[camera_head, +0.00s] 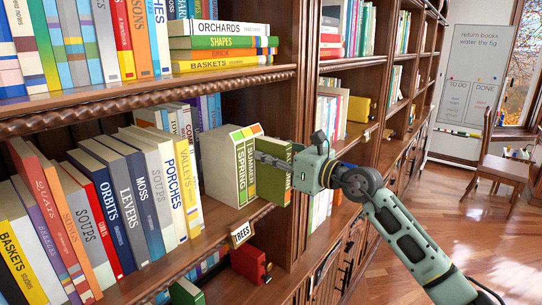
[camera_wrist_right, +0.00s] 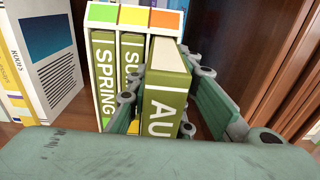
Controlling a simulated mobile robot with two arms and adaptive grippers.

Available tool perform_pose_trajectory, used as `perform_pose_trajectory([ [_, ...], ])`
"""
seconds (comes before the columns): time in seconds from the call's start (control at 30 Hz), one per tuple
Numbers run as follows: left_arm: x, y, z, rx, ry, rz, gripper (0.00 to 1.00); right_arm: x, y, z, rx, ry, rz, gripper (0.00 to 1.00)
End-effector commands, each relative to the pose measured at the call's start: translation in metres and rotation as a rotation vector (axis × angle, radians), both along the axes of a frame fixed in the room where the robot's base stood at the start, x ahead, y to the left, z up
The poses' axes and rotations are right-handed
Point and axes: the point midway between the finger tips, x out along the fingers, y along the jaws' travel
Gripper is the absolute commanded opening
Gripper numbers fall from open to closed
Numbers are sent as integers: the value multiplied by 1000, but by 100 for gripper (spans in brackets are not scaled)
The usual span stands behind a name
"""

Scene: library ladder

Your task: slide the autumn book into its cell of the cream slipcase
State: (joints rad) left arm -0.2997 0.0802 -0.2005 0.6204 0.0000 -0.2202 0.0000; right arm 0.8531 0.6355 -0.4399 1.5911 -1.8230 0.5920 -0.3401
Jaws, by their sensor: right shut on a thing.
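The cream slipcase (camera_head: 222,165) stands upright on the middle shelf, its open side facing out. Its top edge carries green, yellow and orange patches (camera_wrist_right: 133,19). The green spring book (camera_wrist_right: 104,75) fills the left cell and the summer book (camera_wrist_right: 131,65), partly covered, the middle one. My right gripper (camera_head: 287,170) is shut on the green autumn book (camera_head: 270,187), its fingers on either side of it. In the wrist view the autumn book (camera_wrist_right: 163,100) is upright before the right cell, under the orange patch. Whether its far edge is inside is hidden. My left gripper is out of view.
A row of books (camera_head: 125,195) stands left of the slipcase. A dark wooden upright (camera_head: 295,90) rises close on the right. A red object (camera_head: 250,264) sits on the shelf below.

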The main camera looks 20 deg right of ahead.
Motion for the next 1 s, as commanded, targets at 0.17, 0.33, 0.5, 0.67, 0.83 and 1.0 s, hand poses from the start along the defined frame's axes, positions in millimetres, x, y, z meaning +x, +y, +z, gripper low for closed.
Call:
perform_pose_trajectory([
  [0.17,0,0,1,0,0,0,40,2,2,2,2,-5,0,24],
  [0.33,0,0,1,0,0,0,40,2,2,2,2,-4,0,39],
  [0.5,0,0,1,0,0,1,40,2,3,1,1,-2,1,42],
  [0.67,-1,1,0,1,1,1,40,2,3,-2,-1,3,1,42],
  [0.83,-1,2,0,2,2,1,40,-5,-3,-2,-2,2,0,42],
  [1.0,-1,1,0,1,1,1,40,-29,-23,-2,-4,1,-2,42],
])
